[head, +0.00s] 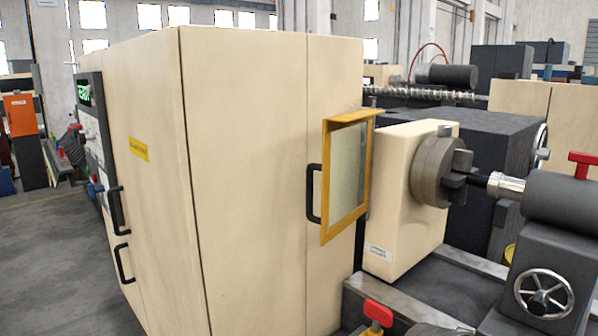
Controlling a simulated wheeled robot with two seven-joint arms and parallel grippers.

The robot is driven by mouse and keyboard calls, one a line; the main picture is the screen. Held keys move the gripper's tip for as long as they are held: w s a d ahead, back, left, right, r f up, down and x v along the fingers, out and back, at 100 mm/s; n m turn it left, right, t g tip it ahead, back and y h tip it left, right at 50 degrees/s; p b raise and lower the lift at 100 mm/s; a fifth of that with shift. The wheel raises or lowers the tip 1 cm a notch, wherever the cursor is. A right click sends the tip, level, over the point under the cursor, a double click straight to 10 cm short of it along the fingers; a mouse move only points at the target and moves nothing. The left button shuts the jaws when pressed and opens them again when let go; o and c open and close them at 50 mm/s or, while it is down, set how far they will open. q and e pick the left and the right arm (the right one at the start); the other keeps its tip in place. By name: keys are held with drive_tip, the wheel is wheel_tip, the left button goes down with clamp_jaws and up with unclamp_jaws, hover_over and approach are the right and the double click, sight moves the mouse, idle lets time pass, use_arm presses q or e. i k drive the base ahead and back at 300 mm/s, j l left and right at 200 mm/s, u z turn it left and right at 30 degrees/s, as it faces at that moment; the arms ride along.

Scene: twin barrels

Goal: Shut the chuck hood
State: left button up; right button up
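What looks like the chuck hood (326,190) is a yellow-orange frame around a pale, see-through pane. It stands upright, to the left of the chuck and apart from it. The grey chuck (432,172) with its dark jaws sits on the right face of the cream headstock (393,235) and is uncovered. A black handle (313,192) shows at the frame's left edge; I cannot tell whether it belongs to the hood or to the cabinet behind. Neither of my grippers is in view.
A tall cream cabinet (245,180) with black handles fills the left and middle. A grey tailstock (560,250) with a handwheel and red lever stands at the right. A red knob (377,312) is at the bottom. Open grey floor (50,260) lies at the left.

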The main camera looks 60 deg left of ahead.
sight(334, 125)
drive_tip(key=k+j, duration=0.2)
drive_tip(key=k+j+u, duration=0.15)
drive_tip(key=j, duration=0.3)
drive_tip(key=k+j, duration=0.2)
drive_tip(key=j, duration=0.15)
drive_tip(key=k+j+u, duration=0.1)
drive_tip(key=j, duration=0.2)
drive_tip(key=k+j+u, duration=0.1)
drive_tip(key=j, duration=0.3)
drive_tip(key=k+j, duration=0.25)
drive_tip(key=k+j+u, duration=0.1)
drive_tip(key=j, duration=0.35)
drive_tip(key=k+j+u, duration=0.1)
drive_tip(key=j, duration=0.3)
drive_tip(key=k, duration=0.1)
